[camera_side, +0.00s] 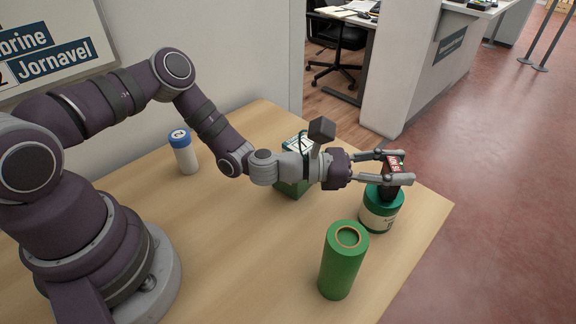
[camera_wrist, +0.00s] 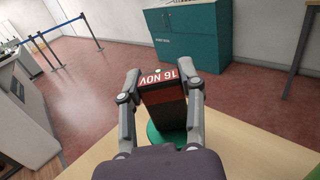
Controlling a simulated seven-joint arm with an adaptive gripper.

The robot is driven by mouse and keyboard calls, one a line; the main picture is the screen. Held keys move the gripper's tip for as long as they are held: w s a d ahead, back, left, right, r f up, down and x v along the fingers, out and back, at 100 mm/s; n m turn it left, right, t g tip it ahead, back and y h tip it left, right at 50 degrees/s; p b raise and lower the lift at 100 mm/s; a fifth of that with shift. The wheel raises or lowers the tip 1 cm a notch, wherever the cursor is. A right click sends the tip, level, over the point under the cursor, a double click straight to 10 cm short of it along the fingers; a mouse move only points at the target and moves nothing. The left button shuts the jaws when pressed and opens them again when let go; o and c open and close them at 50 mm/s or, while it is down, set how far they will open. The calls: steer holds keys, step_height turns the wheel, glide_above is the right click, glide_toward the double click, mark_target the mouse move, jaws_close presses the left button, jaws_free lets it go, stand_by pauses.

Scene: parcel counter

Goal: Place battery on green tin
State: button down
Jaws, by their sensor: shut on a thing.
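The battery (camera_side: 395,169) is a dark upright block with a red face; in the wrist view (camera_wrist: 163,106) that face reads "16 NOV", upside down. My gripper (camera_side: 398,167) is shut on it, one finger on each side, as the wrist view also shows (camera_wrist: 164,90). The green tin (camera_side: 379,217), short and round with a cream label band, stands directly beneath the battery near the table's right corner. Its green top shows around the battery in the wrist view (camera_wrist: 155,137). The battery's base is at the tin's lid; I cannot tell whether they touch.
A taller green cylinder (camera_side: 337,275) with a tan ring on top stands just in front of the tin. A green box (camera_side: 292,186) is partly hidden behind my arm. A white bottle with a blue cap (camera_side: 186,156) stands farther left. The wooden table's (camera_side: 230,270) front middle is clear.

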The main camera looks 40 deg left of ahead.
steer(key=c, duration=0.7)
jaws_free()
steer(key=shift+o, duration=0.2)
